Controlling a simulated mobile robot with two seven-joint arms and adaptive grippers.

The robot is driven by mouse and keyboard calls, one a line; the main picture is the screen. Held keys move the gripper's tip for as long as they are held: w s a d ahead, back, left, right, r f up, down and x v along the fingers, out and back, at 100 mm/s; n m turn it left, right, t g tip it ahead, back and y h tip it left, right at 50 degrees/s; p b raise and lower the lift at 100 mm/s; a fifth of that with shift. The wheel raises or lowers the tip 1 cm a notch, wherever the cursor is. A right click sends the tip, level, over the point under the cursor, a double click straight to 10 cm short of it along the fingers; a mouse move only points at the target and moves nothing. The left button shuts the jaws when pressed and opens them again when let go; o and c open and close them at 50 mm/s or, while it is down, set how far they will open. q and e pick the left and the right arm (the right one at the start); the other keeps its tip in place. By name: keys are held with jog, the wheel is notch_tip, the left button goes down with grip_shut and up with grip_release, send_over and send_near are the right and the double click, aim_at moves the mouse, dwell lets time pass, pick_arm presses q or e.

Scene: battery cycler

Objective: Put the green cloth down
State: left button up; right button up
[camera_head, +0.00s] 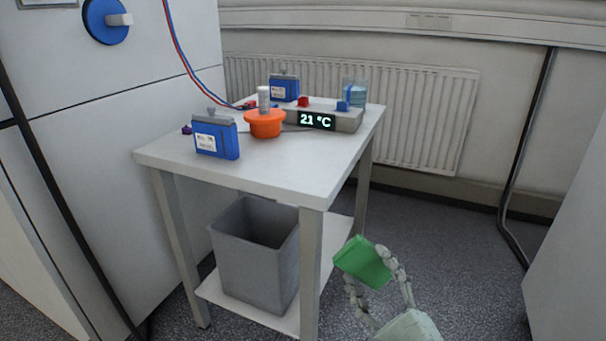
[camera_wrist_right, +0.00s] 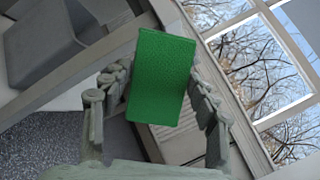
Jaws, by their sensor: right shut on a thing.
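The green cloth (camera_head: 362,262) is a flat rectangular piece held in my right gripper (camera_head: 375,278), in front of the table's right front leg in the head view. In the right wrist view the cloth (camera_wrist_right: 161,78) sits between the two fingers of the right gripper (camera_wrist_right: 160,92), which is shut on it. The cloth is in the air, below the height of the table top. My left gripper does not show in either view.
A white table (camera_head: 290,172) holds two blue battery packs (camera_head: 216,137) (camera_head: 284,88), an orange pot (camera_head: 264,123), a unit reading 21 °C (camera_head: 325,119) and a beaker (camera_head: 355,92). A grey bin (camera_head: 256,262) stands on its lower shelf. The table top's front right is clear.

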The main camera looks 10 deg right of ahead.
jog(key=shift+d+n+g+y, duration=0.3)
jog(key=shift+d+g+y, duration=0.2)
jog(key=shift+y, duration=0.1)
